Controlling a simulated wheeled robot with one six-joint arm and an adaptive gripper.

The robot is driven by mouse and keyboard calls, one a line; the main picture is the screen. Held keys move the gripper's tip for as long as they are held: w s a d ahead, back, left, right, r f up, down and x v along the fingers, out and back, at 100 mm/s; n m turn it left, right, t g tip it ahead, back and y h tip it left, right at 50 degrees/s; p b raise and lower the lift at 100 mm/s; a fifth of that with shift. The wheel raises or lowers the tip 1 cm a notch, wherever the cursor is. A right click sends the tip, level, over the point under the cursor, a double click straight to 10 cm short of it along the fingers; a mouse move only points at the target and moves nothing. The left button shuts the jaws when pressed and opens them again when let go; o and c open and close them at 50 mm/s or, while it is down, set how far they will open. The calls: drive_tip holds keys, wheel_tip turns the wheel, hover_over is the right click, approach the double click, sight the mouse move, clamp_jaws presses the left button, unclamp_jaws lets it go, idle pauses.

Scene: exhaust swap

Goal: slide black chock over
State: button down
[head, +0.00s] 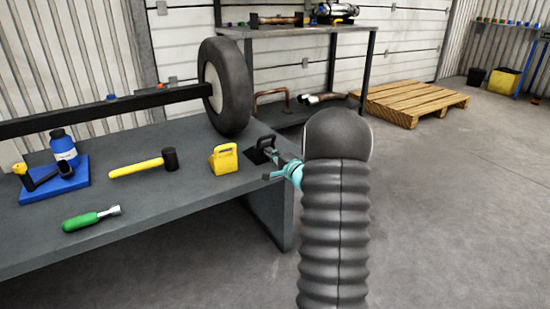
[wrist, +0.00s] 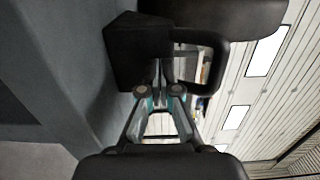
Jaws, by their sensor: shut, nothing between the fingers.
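The black chock (head: 258,153) stands on the grey bench near its right end, by the foot of the wheel (head: 226,88). It has a wedge body and a loop handle. In the wrist view the chock (wrist: 130,50) fills the upper middle, with its handle reaching right. My gripper (head: 276,158) is at the chock's right side, over the bench edge. In the wrist view my gripper (wrist: 160,90) is shut and empty, its tips close to the chock below the handle. I cannot tell whether they touch it.
A yellow chock (head: 223,159) stands just left of the black one. A dark beam (head: 110,107) runs to the wheel.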

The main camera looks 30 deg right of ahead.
drive_tip(key=shift+w, duration=0.1)
drive_tip(key=w+p, duration=0.1)
drive_tip(key=w, duration=0.2)
drive_tip(key=w+p, duration=0.1)
drive_tip(key=w, duration=0.3)
drive_tip(key=w+p, duration=0.2)
drive_tip(key=w, duration=0.2)
drive_tip(key=shift+w+a, duration=0.15)
drive_tip(key=shift+a, duration=0.15)
drive_tip(key=s, duration=1.4)
drive_tip(key=shift+d, duration=0.4)
